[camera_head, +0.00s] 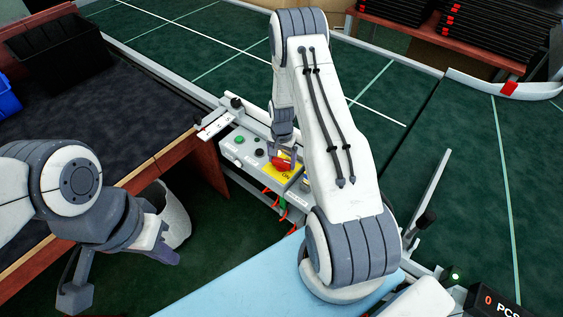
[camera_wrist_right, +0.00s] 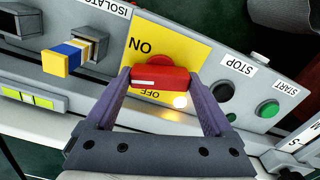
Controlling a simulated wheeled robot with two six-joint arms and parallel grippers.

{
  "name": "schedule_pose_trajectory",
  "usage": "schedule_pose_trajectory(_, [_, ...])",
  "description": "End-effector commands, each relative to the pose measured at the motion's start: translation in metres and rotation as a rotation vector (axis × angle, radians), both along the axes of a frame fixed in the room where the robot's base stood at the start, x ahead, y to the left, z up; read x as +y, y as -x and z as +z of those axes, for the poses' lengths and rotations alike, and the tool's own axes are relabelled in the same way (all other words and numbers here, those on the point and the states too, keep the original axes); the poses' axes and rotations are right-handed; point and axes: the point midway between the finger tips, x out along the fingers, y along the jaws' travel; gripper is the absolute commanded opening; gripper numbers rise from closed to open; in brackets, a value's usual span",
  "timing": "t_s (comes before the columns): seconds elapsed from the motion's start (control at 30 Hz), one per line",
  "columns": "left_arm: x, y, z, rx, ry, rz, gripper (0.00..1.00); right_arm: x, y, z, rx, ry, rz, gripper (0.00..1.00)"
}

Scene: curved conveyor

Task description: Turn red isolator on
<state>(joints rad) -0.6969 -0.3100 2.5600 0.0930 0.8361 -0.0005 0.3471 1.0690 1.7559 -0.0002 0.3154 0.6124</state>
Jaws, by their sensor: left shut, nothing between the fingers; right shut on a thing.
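The red isolator (camera_head: 280,164) is a rotary handle on a yellow plate (camera_head: 294,168) at the near end of the grey control box (camera_head: 236,150). In the right wrist view, the red handle (camera_wrist_right: 160,77) lies roughly crosswise, with a white line on its left half. The plate (camera_wrist_right: 185,50) reads ON above it and OFF below it, both upside down. My right gripper (camera_wrist_right: 160,84) has its two purple fingers against the handle's ends and is shut on it. My left gripper (camera_head: 168,254) is shut and empty, low at the left, away from the box.
A green START button (camera_wrist_right: 268,109) and dark STOP button (camera_wrist_right: 222,91) sit beside the isolator. A blue, yellow and white part (camera_wrist_right: 68,56) sticks out on its other side. A dark-topped table (camera_head: 90,105) stands left, with a pale bin (camera_head: 175,213) near it.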

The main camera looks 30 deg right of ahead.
Motion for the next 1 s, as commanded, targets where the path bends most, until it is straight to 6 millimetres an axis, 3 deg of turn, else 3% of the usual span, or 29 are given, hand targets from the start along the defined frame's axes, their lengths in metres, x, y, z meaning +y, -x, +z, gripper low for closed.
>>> schedule_pose_trajectory(0.4, [0.0,0.0,-0.0096,0.0,0.0,0.0,0.0,0.0009,0.0024,-0.0008,0.007,-0.002,-0.239,0.32])
schedule_pose_trajectory(1.0, [0.0,0.0,-0.0109,0.0,0.0,0.0,0.0,0.0011,0.0027,-0.0005,0.009,-0.003,-0.296,0.32])
